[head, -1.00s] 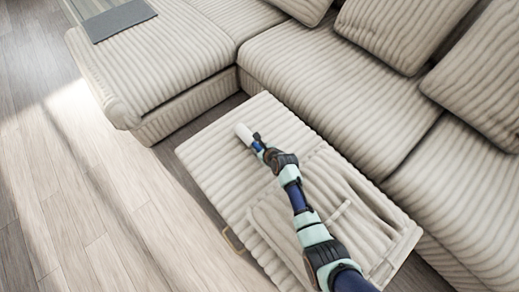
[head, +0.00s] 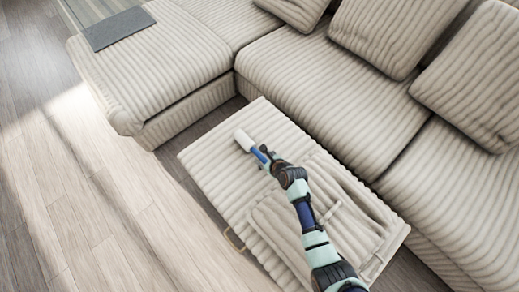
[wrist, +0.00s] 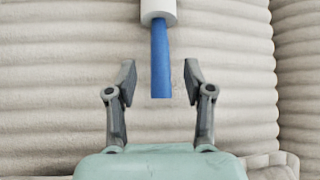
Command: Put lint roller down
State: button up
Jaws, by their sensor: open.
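The lint roller has a white roll (head: 243,139) and a blue handle (head: 259,154). It lies on the ribbed cream ottoman (head: 205,160), near its far left end. In the wrist view the blue handle (wrist: 161,60) points down toward my gripper (wrist: 159,80), with the white roll (wrist: 158,12) at the top edge. My gripper is open, one finger on each side of the handle's end, with visible gaps on both sides. In the head view my gripper (head: 268,158) is at the handle's near end.
A ribbed cream sectional sofa (head: 330,95) with several cushions (head: 385,35) stands behind the ottoman. A grey cloth (head: 117,28) lies on the chaise at the upper left. The wood floor (head: 90,190) at left is clear.

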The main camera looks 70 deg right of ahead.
jog(key=p+v, duration=0.1)
jog(key=v, duration=0.2)
jog(key=shift+s+a+r, duration=0.1)
jog(key=shift+s+r, duration=0.05)
jog(key=shift+r, duration=0.1)
jog(key=w+a+r+n+t+y, duration=0.2)
jog(key=w+a+r+n, duration=0.7)
jog(key=a+r+n, duration=0.25)
jog(key=w+a+r+n+t+y, duration=0.1)
jog(key=w+a+r+n+t, duration=0.1)
jog(key=w+a+r+n, duration=1)
jog(key=s+a+r+n+t+y, duration=0.1)
jog(key=s+a+r+n, duration=0.1)
jog(key=a+r+n, duration=0.4)
jog(key=s+a+r+n+t+y, duration=0.1)
jog(key=s+a+r+n+y, duration=0.1)
jog(key=a+r+n, duration=0.4)
jog(key=s+a+n, duration=0.1)
jog(key=a+n, duration=0.2)
jog(key=n, duration=0.2)
jog(key=shift+s+a+r+n, duration=0.2)
jog(key=shift+a+r+n, duration=0.1)
jog(key=shift+a+n, duration=0.1)
